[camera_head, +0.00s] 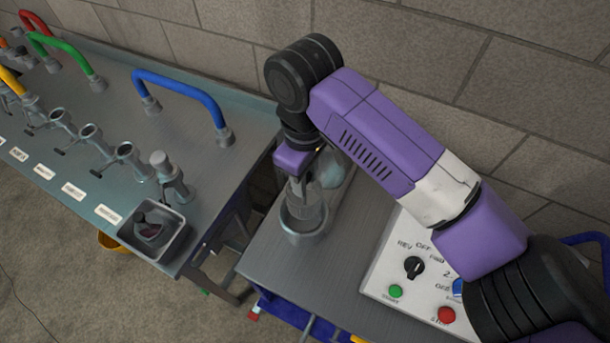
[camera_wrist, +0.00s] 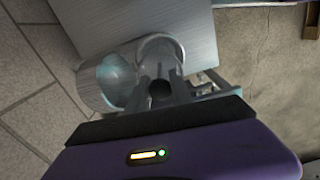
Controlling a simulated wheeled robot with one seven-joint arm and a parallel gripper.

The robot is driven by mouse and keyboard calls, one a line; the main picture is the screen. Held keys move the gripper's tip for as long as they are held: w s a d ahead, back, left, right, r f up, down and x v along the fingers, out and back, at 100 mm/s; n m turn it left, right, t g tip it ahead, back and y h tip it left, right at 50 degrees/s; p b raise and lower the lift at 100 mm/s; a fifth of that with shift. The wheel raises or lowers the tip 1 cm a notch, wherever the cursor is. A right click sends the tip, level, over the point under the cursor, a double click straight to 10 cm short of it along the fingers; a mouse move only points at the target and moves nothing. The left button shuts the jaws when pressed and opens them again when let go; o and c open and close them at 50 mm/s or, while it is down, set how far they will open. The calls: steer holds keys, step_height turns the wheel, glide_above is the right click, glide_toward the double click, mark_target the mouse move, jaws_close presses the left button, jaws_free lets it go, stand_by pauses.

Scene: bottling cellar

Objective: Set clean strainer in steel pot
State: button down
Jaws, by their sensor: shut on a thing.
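The steel pot (camera_head: 303,236) is a round grey vessel near the left end of the right-hand bench. Its rim also shows in the wrist view (camera_wrist: 165,38). My gripper (camera_head: 300,188) points down over the pot's mouth. In the wrist view the gripper (camera_wrist: 160,92) is shut on a dark round-ended piece, which I take to be part of the strainer (camera_wrist: 160,90). Most of the strainer is hidden by the fingers and the pot wall. I cannot tell whether it touches the pot's bottom.
A control box (camera_head: 415,262) with knob and buttons sits to the right. Across a gap, the left bench (camera_head: 190,120) carries pipe fittings, a blue handle (camera_head: 180,86) and a metal tray (camera_head: 182,245) holding a dark object.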

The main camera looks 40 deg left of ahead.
mark_target(304, 204)
steer(key=shift+f+b, duration=3.15)
steer(key=shift+f, duration=0.2)
steer(key=shift+f+b, duration=0.7)
steer(key=shift+f, duration=1.7)
steer(key=shift+f, duration=0.4)
steer(key=c, duration=1.1)
jaws_free()
steer(key=shift+o, duration=0.2)
steer(key=shift+r, duration=0.1)
step_height(304, 204, up, 8)
steer(key=shift+f+b, duration=0.2)
steer(key=shift+b, duration=0.15)
